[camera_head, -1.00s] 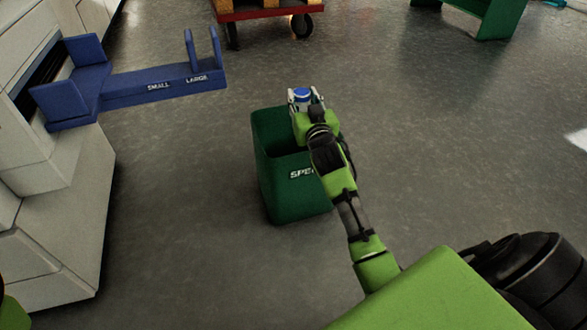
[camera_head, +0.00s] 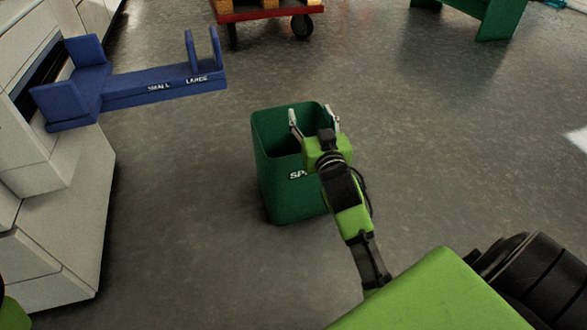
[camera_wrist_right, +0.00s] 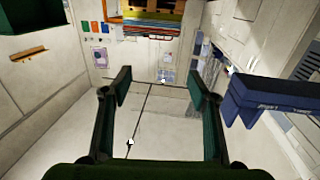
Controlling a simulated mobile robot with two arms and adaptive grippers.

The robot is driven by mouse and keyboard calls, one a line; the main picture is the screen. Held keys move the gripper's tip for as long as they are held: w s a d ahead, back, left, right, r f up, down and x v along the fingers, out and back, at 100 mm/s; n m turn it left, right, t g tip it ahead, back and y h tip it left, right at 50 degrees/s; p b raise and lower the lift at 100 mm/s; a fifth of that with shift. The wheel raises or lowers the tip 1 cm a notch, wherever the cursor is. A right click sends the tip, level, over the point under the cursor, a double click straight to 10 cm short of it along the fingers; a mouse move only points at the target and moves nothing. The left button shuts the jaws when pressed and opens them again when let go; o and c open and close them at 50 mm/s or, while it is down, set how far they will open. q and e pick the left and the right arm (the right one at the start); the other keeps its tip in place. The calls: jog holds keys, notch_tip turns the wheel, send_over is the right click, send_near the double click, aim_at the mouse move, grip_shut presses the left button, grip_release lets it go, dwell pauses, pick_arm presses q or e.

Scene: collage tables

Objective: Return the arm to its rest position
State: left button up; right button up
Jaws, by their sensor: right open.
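My right arm reaches out from the lower right in the head view. Its gripper (camera_head: 314,116) is open and empty, over the right part of the green bin (camera_head: 278,190). The right wrist view shows the two fingers (camera_wrist_right: 160,85) spread apart with nothing between them. The gripper and forearm hide part of the bin's right side and its lettering. The blue-capped object seen earlier does not show now; the bin's dark inside cannot be made out. My left gripper is not in view.
A blue holder marked SMALL and LARGE (camera_head: 150,90) juts from the white cabinet (camera_head: 65,220) at the left. A red cart (camera_head: 265,14) stands at the back, and a green stand (camera_head: 492,20) at the back right. The grey floor (camera_head: 450,140) right of the bin is clear.

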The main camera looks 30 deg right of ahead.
jog(key=shift+v, duration=1.5)
jog(key=shift+r, duration=0.1)
